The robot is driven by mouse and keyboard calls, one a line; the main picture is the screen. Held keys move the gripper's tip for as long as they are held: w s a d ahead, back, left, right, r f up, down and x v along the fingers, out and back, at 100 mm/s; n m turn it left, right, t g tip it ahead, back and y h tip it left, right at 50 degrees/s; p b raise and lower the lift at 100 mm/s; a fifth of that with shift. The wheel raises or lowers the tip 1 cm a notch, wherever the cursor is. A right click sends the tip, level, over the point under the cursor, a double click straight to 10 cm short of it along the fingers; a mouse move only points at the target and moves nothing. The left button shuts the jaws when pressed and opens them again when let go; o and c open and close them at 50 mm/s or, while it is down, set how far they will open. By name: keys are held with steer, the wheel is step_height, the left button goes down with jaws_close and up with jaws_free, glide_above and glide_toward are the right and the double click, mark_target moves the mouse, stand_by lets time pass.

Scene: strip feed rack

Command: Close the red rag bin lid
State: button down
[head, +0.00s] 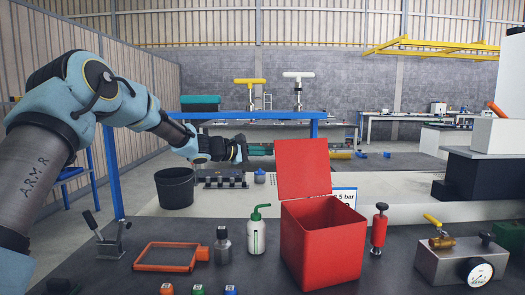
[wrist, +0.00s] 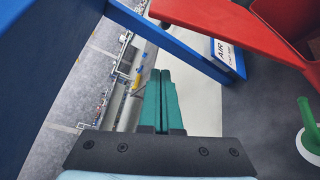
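The red rag bin (head: 322,250) stands on the dark bench top, right of centre in the head view. Its lid (head: 303,168) is open and stands up from the back edge. My gripper (head: 262,149) is level with the upper part of the lid, at its left edge, with teal fingers pointing right. The lid may hide the fingertips in this view. In the wrist view the fingers (wrist: 160,95) lie side by side, shut with nothing between them. The lid (wrist: 205,22) appears at upper right there, apart from the fingers, with part of the bin (wrist: 285,20) beyond.
A white bottle with a green nozzle (head: 257,232) stands just left of the bin. A red-handled tool (head: 379,230) and a gauge block (head: 460,262) are right. A blue rail (head: 270,115) runs behind.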

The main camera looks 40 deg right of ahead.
steer(key=shift+s+d+r+p, duration=0.25)
steer(key=shift+s+d+p, duration=0.75)
steer(key=shift+d, duration=0.25)
steer(key=shift+s+d+r+p, duration=0.2)
steer(key=shift+s+d+p, duration=0.8)
steer(key=shift+d, duration=0.2)
steer(key=shift+s+a+f+b, duration=0.1)
steer(key=shift+s+b, duration=0.05)
steer(key=shift+b, duration=0.85)
